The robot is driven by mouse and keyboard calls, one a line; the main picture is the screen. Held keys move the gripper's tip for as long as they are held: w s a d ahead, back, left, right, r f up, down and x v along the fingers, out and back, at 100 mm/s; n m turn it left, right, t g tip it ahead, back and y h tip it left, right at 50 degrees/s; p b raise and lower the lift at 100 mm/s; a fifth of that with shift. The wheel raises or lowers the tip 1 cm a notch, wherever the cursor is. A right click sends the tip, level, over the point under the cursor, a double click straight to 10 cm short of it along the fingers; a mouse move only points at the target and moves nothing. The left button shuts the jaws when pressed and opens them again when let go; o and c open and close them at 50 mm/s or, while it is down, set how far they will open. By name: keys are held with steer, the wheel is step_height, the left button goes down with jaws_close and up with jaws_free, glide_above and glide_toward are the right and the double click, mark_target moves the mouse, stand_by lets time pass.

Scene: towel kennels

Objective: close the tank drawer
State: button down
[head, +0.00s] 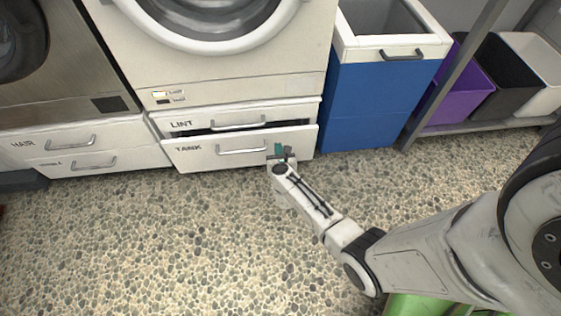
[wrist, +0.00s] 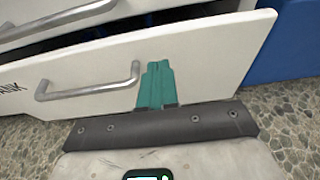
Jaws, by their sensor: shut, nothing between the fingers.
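The tank drawer (head: 205,157) is a white front with a silver handle, low on the white washing machine in the head view. It stands out a little, with a dark gap above it under the lint drawer (head: 183,124). My gripper (head: 280,149) is at the right part of the tank drawer's front, right of its handle. In the wrist view the teal fingers of my gripper (wrist: 157,84) are together in front of the white drawer front (wrist: 205,72), right of the handle (wrist: 90,88). I cannot tell whether the fingertips touch the front.
A blue bin (head: 370,95) with a white top stands right of the machine. Purple (head: 466,92), dark (head: 504,75) and white bins sit on a low shelf at the right. A machine with a hair drawer (head: 70,140) stands at the left. The pebbled floor (head: 150,240) in front is clear.

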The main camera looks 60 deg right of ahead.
mark_target(275, 130)
steer(key=shift+w+d, duration=0.65)
steer(key=shift+d, duration=0.2)
steer(key=shift+w+d, duration=0.65)
steer(key=shift+d, duration=0.15)
steer(key=shift+b, duration=0.3)
steer(key=w+d+b, duration=0.1)
steer(key=d, duration=0.1)
steer(key=w+d+b, duration=0.1)
steer(key=w, duration=0.1)
steer(key=shift+d+f, duration=0.1)
steer(key=shift+d, duration=0.25)
steer(key=shift+w+r, duration=0.15)
steer(key=shift+r, duration=0.1)
